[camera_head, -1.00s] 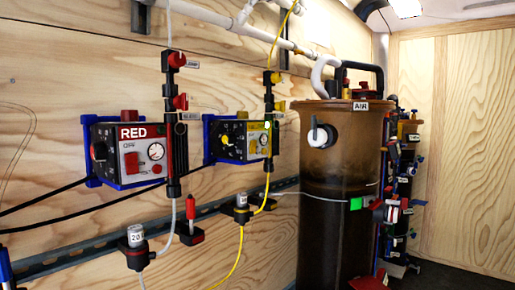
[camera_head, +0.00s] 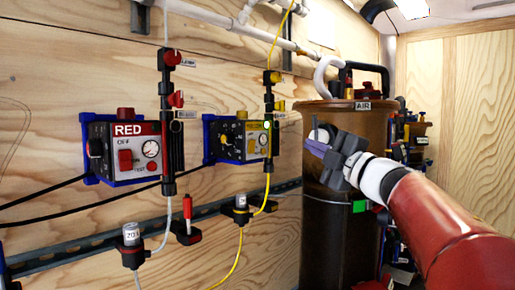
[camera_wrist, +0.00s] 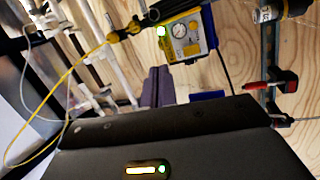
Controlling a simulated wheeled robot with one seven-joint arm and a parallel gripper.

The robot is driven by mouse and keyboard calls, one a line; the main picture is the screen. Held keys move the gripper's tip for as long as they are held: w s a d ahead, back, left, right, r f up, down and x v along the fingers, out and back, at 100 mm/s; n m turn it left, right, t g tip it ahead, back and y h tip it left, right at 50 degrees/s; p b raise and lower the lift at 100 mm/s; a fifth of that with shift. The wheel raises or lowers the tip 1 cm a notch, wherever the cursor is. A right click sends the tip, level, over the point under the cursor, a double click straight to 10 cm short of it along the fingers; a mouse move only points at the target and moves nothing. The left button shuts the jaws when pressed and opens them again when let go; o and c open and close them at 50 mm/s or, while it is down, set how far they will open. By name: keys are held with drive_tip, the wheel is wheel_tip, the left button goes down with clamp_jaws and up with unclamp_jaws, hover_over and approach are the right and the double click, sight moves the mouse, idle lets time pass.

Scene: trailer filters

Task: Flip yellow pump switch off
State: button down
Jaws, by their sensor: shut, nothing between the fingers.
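The yellow pump (camera_head: 240,137) is a dark box with a yellow front, held in a blue wall bracket on the plywood wall. Its front has yellow controls and a round gauge; the switch is too small to tell its position. A green light (camera_head: 267,125) glows at its right edge. The pump also shows tilted at the top of the wrist view (camera_wrist: 196,45). My gripper (camera_head: 318,150) is shut and empty, right of the pump and apart from it, in front of the brown tank. Its purple fingers show in the wrist view (camera_wrist: 157,88).
The red pump (camera_head: 122,146) is on the wall to the left. The large brown tank (camera_head: 335,235) stands right of the yellow pump, partly behind my arm. Yellow tubing (camera_head: 239,262) and a vertical fitting line the yellow pump's right side. A metal rail (camera_head: 70,257) runs below.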

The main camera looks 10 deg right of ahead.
sight(254, 143)
drive_tip(key=n+g+y, duration=0.1)
drive_tip(key=f+n+g+y, duration=0.1)
drive_tip(key=n, duration=0.1)
drive_tip(key=a+f+n+g, duration=0.1)
drive_tip(key=shift+w+f+n+g+y, duration=0.1)
drive_tip(key=shift+n+g+y, duration=0.2)
drive_tip(key=shift+g+y, duration=0.1)
drive_tip(key=p+x, duration=0.1)
drive_tip(key=x, duration=1.3)
drive_tip(key=shift+p, duration=0.35)
